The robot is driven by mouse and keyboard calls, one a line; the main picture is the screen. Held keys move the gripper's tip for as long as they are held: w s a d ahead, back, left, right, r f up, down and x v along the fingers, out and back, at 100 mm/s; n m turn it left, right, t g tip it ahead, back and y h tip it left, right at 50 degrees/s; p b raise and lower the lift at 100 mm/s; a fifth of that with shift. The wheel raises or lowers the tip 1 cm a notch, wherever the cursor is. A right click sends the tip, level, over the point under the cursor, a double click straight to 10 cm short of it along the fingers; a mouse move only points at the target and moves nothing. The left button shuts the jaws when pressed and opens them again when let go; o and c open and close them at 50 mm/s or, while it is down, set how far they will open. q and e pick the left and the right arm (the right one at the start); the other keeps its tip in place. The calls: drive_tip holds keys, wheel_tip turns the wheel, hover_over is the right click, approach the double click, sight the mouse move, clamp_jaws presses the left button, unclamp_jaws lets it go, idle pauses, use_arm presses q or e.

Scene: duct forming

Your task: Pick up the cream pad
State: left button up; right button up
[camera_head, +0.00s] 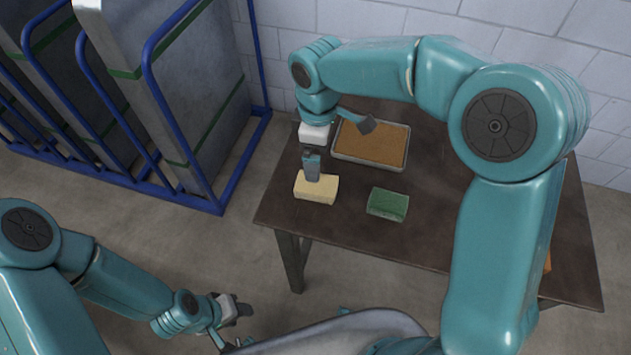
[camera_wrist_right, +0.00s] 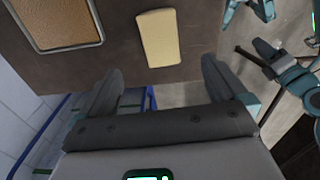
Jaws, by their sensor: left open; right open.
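The cream pad (camera_head: 316,190) lies on the near left part of the dark table; it also shows in the right wrist view (camera_wrist_right: 158,38), ahead of the fingers and roughly between them. My right gripper (camera_head: 312,172) hangs over the pad in the head view, with a finger covering part of its top edge. In the right wrist view my right gripper (camera_wrist_right: 162,75) is open and empty, with bare space between its fingers. My left gripper (camera_head: 238,324) is open and empty, low at the left, off the table.
A green pad (camera_head: 388,204) lies right of the cream pad on the dark table (camera_head: 440,235). A metal tray with brown filling (camera_head: 372,144) stands behind them. A blue rack (camera_head: 200,200) with grey panels stands left of the table. A white wall (camera_head: 605,110) is behind.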

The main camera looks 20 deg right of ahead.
hover_over(318, 185)
wheel_tip(318, 185, down, 7)
drive_tip(key=shift+r, duration=0.2)
drive_tip(key=f, duration=0.5)
drive_tip(key=shift+w+a+f+p, duration=0.1)
drive_tip(key=shift+w+f+p, duration=0.2)
drive_tip(key=shift+f, duration=0.1)
drive_tip(key=c, duration=1.1)
